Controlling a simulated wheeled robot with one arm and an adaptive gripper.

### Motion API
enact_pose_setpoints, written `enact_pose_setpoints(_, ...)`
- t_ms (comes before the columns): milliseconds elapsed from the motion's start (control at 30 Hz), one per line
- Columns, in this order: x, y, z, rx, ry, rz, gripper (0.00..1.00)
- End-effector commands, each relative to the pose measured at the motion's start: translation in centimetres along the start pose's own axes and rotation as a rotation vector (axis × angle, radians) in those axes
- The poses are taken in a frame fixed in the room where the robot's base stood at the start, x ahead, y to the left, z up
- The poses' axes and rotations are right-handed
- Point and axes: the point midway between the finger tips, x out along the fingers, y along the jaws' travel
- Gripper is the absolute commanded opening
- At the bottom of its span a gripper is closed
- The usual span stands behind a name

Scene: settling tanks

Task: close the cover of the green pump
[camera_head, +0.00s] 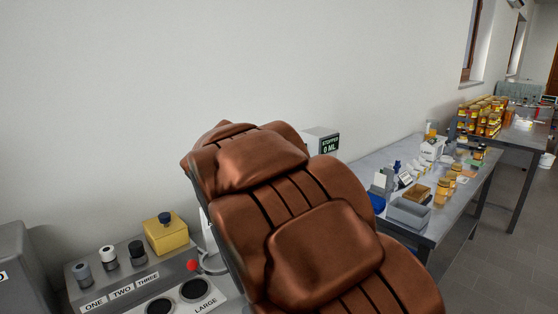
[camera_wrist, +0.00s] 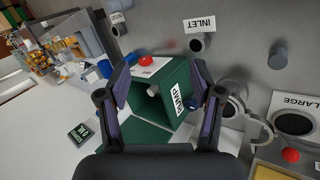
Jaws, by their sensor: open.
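The green pump (camera_wrist: 178,78) shows in the wrist view as a box with a white PUMP label on its side. Its inside is open to view, with a grey cylinder (camera_wrist: 153,90) in it. A dark green flat panel (camera_wrist: 140,139), which looks like its cover, stands open below the box, partly hidden by my gripper. My gripper (camera_wrist: 163,86) is open and empty, its two fingers on either side of the pump in the picture; I cannot tell if they touch it. In the head view my arm hides the pump.
A red knob (camera_wrist: 147,61) and a grey INLET port (camera_wrist: 200,43) are near the pump. A yellow box (camera_head: 166,236) and several switches (camera_head: 109,258) stand at the left. A display box reading STOPPED 0 ML (camera_head: 322,143) stands behind my arm. A cluttered table (camera_head: 428,233) is at the right.

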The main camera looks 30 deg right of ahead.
Motion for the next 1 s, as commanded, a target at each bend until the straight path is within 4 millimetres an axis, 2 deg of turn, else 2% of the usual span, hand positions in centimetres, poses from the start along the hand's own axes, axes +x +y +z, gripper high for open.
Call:
enact_pose_setpoints(33,0.2,0.9,-1.9,0.002,0.008,0.045,0.66)
enact_pose_setpoints(200,-0.4,4.0,-8.2,0.014,0.059,0.196,0.66)
enact_pose_setpoints(467,-1.6,6.8,-17.8,0.018,0.156,0.406,0.66)
enact_pose_setpoints(667,-2.5,7.0,-24.8,0.016,0.248,0.540,0.66)
enact_pose_setpoints(800,-3.2,6.5,-29.1,0.017,0.317,0.613,0.66)
enact_pose_setpoints(1000,-3.7,5.2,-33.6,0.023,0.399,0.683,0.66)
